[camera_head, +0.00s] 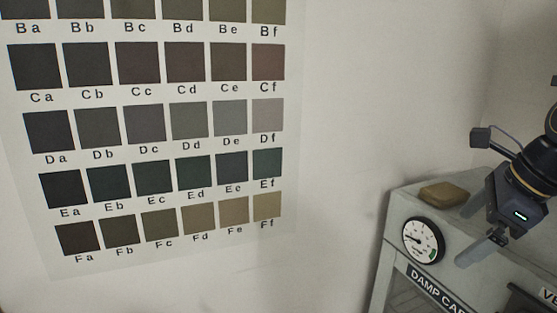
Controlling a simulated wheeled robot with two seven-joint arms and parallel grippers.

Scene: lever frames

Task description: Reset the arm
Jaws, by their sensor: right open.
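My right arm comes in from the right edge. My right gripper (484,252) is dark, with a small lit strip on its body. It is open, with nothing seen between its fingers, and it hangs in front of the grey cabinet (385,262) at the lower right. A camera on a short bracket sticks out from the wrist. My left gripper is not in view.
A brown block (443,194) lies on the cabinet top, left of my wrist. A colour chart (150,130) hangs on the pale wall. The space before the wall's middle is clear.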

